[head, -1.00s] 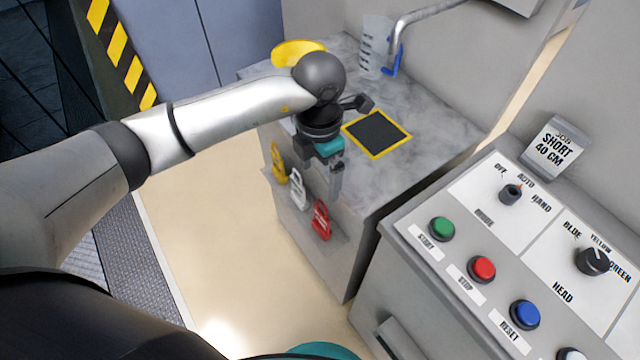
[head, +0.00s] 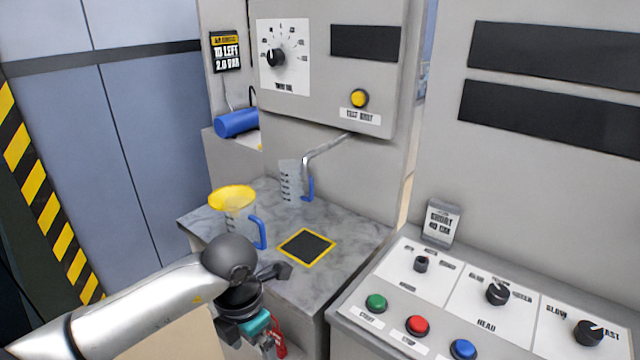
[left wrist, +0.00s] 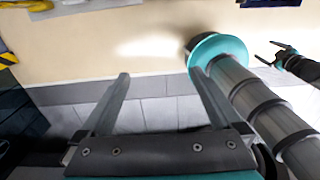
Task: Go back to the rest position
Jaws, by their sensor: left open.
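My left gripper (head: 262,342) is at the bottom of the head view, low in front of the marble-topped bench (head: 345,235). It points down, partly cut off by the frame edge. In the left wrist view its two fingers (left wrist: 160,78) stand wide apart with nothing between them, above the floor. My right gripper (left wrist: 268,53) shows small at the right of the left wrist view, its fingers spread and empty. It is not in the head view.
A jug with a yellow funnel-like top (head: 232,197) and a clear jug (head: 291,182) by the spout stand on the bench, beside a yellow-edged dark pad (head: 306,246). A button console (head: 400,285) is at right. A red tag (head: 279,343) hangs near my left gripper.

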